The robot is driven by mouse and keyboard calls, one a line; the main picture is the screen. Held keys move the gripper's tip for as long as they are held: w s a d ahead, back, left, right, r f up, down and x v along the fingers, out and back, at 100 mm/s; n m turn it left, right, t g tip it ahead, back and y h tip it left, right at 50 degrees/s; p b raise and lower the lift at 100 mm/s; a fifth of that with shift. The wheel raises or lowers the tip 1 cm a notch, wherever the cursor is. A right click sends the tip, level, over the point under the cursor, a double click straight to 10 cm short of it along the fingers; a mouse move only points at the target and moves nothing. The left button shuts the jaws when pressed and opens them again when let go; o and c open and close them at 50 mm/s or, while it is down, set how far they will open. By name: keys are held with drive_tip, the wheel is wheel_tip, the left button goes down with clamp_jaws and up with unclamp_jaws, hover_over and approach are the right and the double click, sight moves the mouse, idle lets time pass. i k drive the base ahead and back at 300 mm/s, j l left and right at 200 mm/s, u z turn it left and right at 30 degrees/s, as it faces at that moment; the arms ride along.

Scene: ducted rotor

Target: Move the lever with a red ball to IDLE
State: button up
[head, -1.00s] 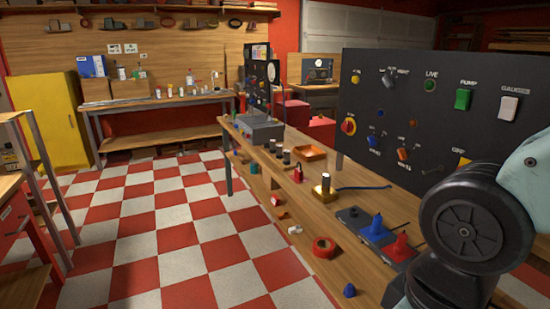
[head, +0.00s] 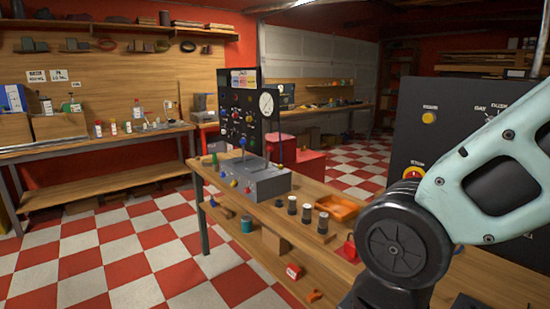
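A grey control box (head: 262,184) stands at the far left end of the long workbench, with upright levers on top. One lever has a blue ball (head: 243,142). Small coloured knobs show on the box's left side. I cannot make out for certain a lever with a red ball, nor any IDLE marking at this distance. My arm fills the right side of the head view, but my gripper is out of view.
A black panel with a gauge (head: 240,118) stands behind the box. A larger dark panel (head: 437,145) stands at right. Checkered floor at left is clear.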

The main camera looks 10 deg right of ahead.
sight(270, 149)
drive_tip(key=i+j+z, duration=0.15)
drive_tip(key=i+j, duration=0.8)
drive_tip(key=i, duration=0.3)
drive_tip(key=i+j+z, duration=0.1)
drive_tip(key=i+j, duration=1)
drive_tip(key=i, duration=0.05)
